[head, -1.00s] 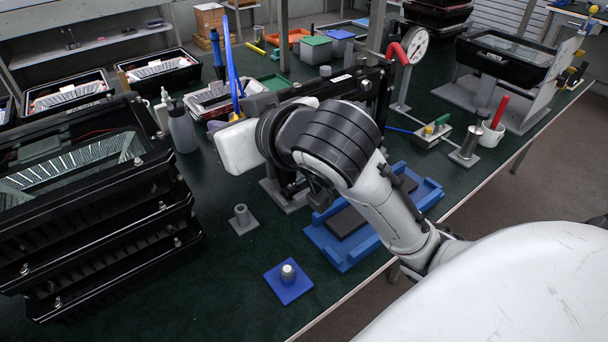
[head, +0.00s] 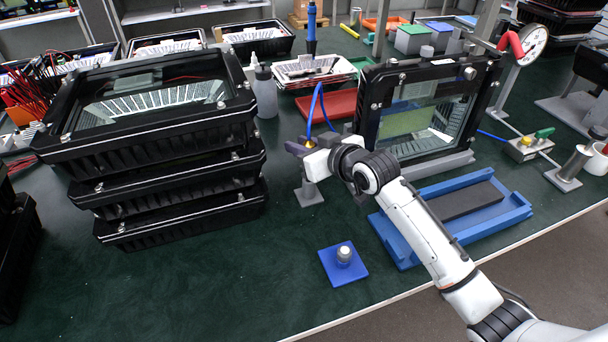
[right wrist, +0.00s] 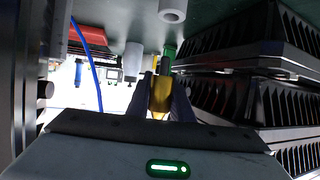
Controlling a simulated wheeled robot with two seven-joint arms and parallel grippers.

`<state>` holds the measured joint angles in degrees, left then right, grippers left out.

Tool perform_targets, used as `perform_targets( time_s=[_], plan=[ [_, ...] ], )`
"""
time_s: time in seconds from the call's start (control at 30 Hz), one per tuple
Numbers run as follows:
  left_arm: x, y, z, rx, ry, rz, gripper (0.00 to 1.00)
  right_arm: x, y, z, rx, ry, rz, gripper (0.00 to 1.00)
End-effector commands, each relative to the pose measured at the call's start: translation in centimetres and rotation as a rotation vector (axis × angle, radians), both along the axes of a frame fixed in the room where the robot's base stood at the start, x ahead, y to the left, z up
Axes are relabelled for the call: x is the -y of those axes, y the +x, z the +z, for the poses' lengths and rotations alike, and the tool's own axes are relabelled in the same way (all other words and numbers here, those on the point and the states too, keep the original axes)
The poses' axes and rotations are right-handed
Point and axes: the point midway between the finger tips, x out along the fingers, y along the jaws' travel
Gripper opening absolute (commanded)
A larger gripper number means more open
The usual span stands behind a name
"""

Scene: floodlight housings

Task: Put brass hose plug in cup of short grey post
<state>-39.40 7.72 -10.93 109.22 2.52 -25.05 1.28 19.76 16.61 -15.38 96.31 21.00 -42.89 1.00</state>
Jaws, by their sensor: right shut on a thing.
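My right gripper (head: 298,147) is shut on the brass hose plug (right wrist: 160,96), which sits between its dark fingertips in the right wrist view. In the head view only a small yellow bit of the plug shows at the fingers. The short grey post (head: 309,192) stands on a square base just below the gripper; the gripper hides its top in the head view. The post's open round end (right wrist: 173,12) shows at the top edge of the right wrist view, apart from the plug. My left gripper is not in view.
A stack of black housings (head: 165,160) stands left of the post. An upright housing (head: 430,110) stands to the right, behind a blue tray (head: 515,207). A blue plate (head: 333,272) bears a small metal piece in front. A blue hose (head: 322,90) loops near the gripper.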

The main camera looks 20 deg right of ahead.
Motion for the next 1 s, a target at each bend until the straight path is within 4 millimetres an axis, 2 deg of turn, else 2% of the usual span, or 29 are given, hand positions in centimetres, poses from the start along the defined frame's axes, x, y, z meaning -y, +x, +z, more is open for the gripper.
perform_targets(
  time_s=[0.03,0.23,0.43,0.87,0.9,1.0],
  plan=[
    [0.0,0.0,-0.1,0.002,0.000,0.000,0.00,0.0,0.0,-1.0,-0.002,0.001,-0.001,0.00],
    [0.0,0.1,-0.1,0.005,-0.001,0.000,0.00,0.0,0.0,-2.9,0.001,0.000,0.000,0.00],
    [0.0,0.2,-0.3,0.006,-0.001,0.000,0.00,0.0,-0.1,-5.8,-0.001,0.000,-0.001,0.00],
    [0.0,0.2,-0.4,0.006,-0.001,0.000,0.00,0.0,0.0,-6.6,0.001,0.000,-0.001,0.00],
    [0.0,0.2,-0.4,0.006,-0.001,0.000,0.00,0.0,0.0,-6.7,0.001,0.000,-0.001,0.21],
    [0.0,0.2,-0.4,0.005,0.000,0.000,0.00,0.0,0.0,-6.6,0.001,0.000,-0.001,0.38]
  ],
)
